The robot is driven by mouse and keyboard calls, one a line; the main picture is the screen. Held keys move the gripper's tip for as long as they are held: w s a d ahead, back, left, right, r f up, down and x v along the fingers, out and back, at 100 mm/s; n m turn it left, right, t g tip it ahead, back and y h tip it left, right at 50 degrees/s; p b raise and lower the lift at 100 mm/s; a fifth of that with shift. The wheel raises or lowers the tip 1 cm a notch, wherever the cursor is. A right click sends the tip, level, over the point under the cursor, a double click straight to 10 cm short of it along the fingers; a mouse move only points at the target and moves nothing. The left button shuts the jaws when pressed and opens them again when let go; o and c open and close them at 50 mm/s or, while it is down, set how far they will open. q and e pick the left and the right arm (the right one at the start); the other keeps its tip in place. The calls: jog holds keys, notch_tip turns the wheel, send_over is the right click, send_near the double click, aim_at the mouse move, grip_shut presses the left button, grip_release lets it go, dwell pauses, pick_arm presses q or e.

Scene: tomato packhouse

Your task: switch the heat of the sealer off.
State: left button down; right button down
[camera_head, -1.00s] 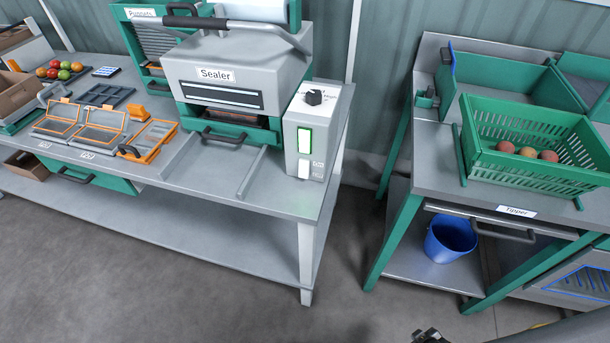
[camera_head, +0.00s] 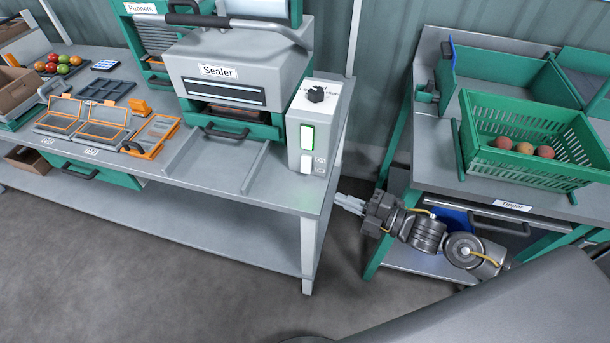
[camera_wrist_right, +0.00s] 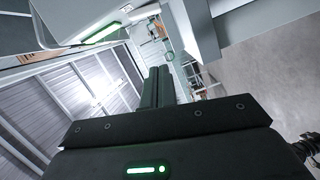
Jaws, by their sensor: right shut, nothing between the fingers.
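The sealer (camera_head: 232,60) stands on the long grey bench, with a green drawer below its grey hood. At its right is a grey control box (camera_head: 308,125). The box has a black knob (camera_head: 316,94) on top and two rocker switches on its front. The upper switch (camera_head: 307,137) is lit green; the lower switch (camera_head: 306,164) is white and unlit. My right gripper (camera_head: 346,203) is shut and empty, apart from the box, below and to its right beside the bench edge. In the wrist view, the shut fingers (camera_wrist_right: 158,88) show. My left gripper is not in view.
The tipper table (camera_head: 440,165) stands at the right with a green crate (camera_head: 470,150) holding several tomatoes. A gap separates it from the bench, and my right arm reaches across there. Orange-framed trays (camera_head: 152,137) lie left of the sealer. Open floor lies in front.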

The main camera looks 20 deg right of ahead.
aim_at(306, 164)
jog(key=shift+w, duration=0.15)
jog(key=p+x, duration=0.2)
jog(key=x, duration=0.7)
jog(key=shift+w+a+r+p, duration=0.1)
jog(key=shift+w+p, duration=0.1)
jog(key=shift+p, duration=0.15)
jog(key=w, duration=0.2)
jog(key=d, duration=0.1)
jog(key=shift+w+d+f+p, duration=0.1)
jog(key=shift+w+f+p, duration=0.25)
jog(key=shift+w+p, duration=0.05)
jog(key=shift+w+d+f, duration=0.2)
jog(key=shift+w+d, duration=0.1)
jog(key=shift+w, duration=0.15)
